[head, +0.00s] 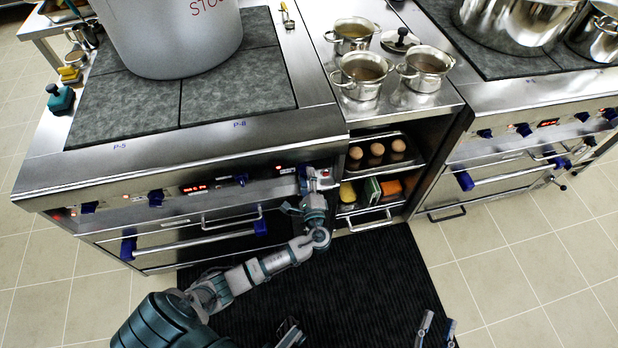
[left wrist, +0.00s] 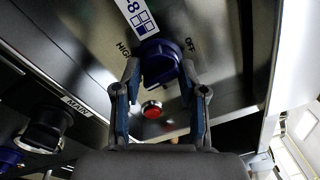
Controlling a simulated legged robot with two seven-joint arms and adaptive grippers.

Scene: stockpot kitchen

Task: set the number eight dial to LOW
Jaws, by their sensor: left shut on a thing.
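The number eight dial (left wrist: 160,62) is a dark blue knob on the steel panel in the left wrist view, below a white label (left wrist: 137,18) with an 8 and a small square grid. HIGH is printed to its left and OFF to its right; LOW is not readable. My left gripper (left wrist: 162,72) is shut on the dial, one finger on each side. In the head view my left gripper (head: 306,183) is at the right end of the left range's front panel, mostly covering the dial. My right gripper (head: 436,324) is at the bottom edge, fingers apart and empty.
A red light (left wrist: 152,109) sits beside the dial, between my fingers. The left range (head: 190,165) carries a big stockpot (head: 170,40). An oven handle (head: 190,243) juts out below. Open shelves (head: 377,170) with eggs stand just right.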

